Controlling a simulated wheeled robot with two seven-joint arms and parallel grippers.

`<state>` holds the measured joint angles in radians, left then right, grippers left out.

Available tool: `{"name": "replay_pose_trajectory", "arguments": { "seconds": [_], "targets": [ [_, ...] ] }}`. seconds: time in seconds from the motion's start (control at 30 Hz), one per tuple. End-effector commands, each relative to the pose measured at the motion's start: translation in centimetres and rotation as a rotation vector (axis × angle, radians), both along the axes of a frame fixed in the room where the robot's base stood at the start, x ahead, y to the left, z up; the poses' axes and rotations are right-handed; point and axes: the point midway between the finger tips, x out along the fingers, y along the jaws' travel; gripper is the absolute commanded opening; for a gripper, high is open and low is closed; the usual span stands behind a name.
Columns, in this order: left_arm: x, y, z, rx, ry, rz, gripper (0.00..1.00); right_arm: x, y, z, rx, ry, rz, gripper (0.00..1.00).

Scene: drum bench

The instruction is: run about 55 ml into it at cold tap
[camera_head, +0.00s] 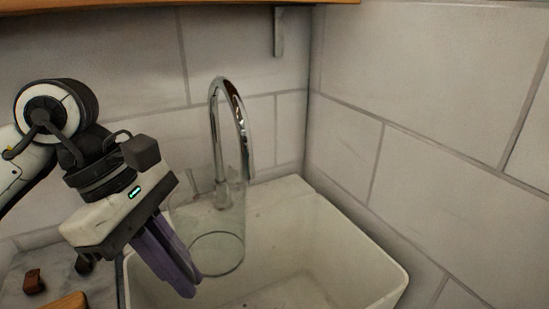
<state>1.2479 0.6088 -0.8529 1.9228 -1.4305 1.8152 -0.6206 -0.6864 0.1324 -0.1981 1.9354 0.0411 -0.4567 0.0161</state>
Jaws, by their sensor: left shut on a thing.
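A clear glass vessel (215,222) hangs upright over the white sink basin, with its round base facing down. My left gripper (188,285), with purple fingers, is shut on the glass at its left side. The chrome tap (228,110) rises behind the glass and curves forward. Its spout end comes down at the right of the glass's upper part; I cannot tell whether it is over the opening. No water stream or water level is clear in the glass. My right gripper is not in view.
The white sink (385,285) has raised rims and sits in the wall corner. Grey tiled walls (440,130) close off the back and right. A small brown object (34,282) lies on the grey counter at the left, near a wooden piece (66,301).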

Motion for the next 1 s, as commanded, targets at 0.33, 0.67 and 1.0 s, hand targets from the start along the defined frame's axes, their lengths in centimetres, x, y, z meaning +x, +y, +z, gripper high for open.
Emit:
{"name": "replay_pose_trajectory", "arguments": {
  "seconds": [0.33,0.67,1.0],
  "targets": [
    [-0.2,2.4,-0.7,0.004,0.002,-0.398,0.0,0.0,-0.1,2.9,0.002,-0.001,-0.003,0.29],
    [-0.8,7.7,-2.1,0.005,0.003,-0.94,0.0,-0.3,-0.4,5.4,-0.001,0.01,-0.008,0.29],
    [-1.4,11.3,-3.0,0.001,-0.001,-1.214,0.0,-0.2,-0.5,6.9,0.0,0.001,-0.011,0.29]
  ]
}}
